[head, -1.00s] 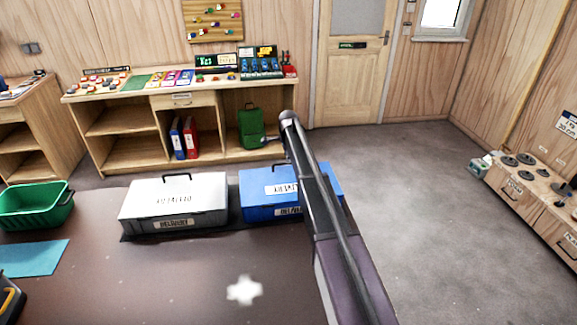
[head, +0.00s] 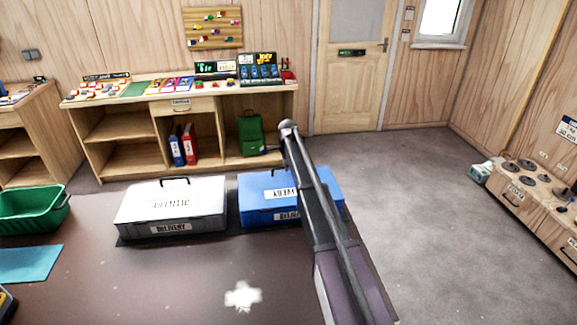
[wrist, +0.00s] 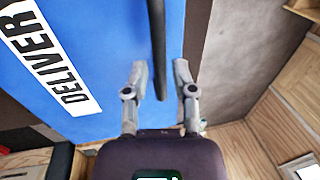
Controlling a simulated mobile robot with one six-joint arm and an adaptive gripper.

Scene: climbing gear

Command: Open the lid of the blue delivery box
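The blue delivery box (head: 262,207) stands on the dark surface, right of the middle in the head view. Its lid looks closed, and my arm covers its right part. In the wrist view the blue lid (wrist: 100,28) with its white label fills the upper left. A black bar handle (wrist: 157,45) runs down the picture. My gripper (wrist: 157,72) is open, one finger on each side of the handle, with gaps between the fingers and the bar. The wrist view does not clearly show how deep the fingers reach. In the head view my gripper is hidden.
A white delivery box (head: 170,208) with a black handle stands close left of the blue one. A green bin (head: 32,210) and a teal mat (head: 28,263) lie farther left. A wooden shelf unit (head: 120,125) stands behind. The grey floor (head: 430,200) to the right is clear.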

